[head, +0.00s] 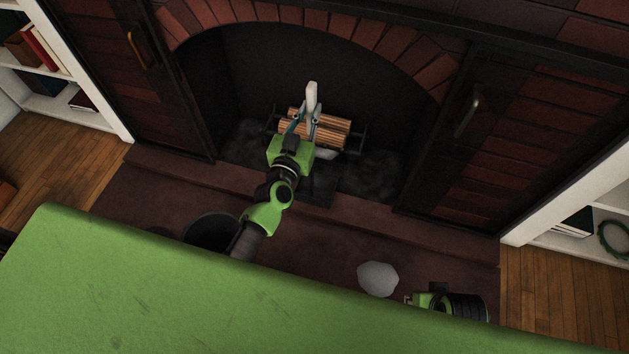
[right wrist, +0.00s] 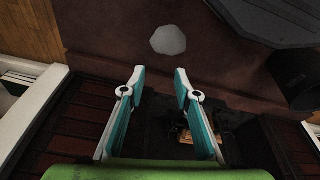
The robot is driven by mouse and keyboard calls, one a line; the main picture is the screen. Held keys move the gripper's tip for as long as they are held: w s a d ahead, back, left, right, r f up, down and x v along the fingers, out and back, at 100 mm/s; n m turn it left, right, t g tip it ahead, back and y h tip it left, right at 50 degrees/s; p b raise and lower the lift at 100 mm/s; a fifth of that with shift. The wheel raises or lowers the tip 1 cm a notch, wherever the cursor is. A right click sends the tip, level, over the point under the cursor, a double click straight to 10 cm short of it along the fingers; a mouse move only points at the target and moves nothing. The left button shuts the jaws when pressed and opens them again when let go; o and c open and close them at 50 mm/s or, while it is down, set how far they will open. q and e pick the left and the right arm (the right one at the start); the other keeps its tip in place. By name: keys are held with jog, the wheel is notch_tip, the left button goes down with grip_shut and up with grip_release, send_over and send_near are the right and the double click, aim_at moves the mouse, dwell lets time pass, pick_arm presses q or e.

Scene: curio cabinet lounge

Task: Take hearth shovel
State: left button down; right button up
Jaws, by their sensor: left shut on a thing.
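My left gripper (head: 306,122) reaches into the fireplace opening and is shut on the hearth shovel (head: 312,94). A pale grey, upright part of the shovel sticks up between and above the fingertips. The rest of it is hidden behind the gripper and wrist. My right gripper (right wrist: 159,75) is open and empty, its two teal and white fingers apart. It also shows low at the right in the head view, far from the shovel.
Split logs (head: 335,130) lie on a dark grate behind my left gripper. A dark bucket (head: 207,228) stands on the hearth. A pale grey faceted lump (head: 378,279) lies on the hearth, near my right gripper. White bookshelves (head: 95,110) flank the fireplace.

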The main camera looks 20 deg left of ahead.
jog(key=shift+s+f+p, duration=0.15)
jog(key=shift+f+p, duration=0.1)
jog(key=shift+f, duration=0.7)
jog(key=shift+s+f+p, duration=0.15)
jog(key=shift+f+p, duration=0.05)
jog(key=shift+f, duration=0.7)
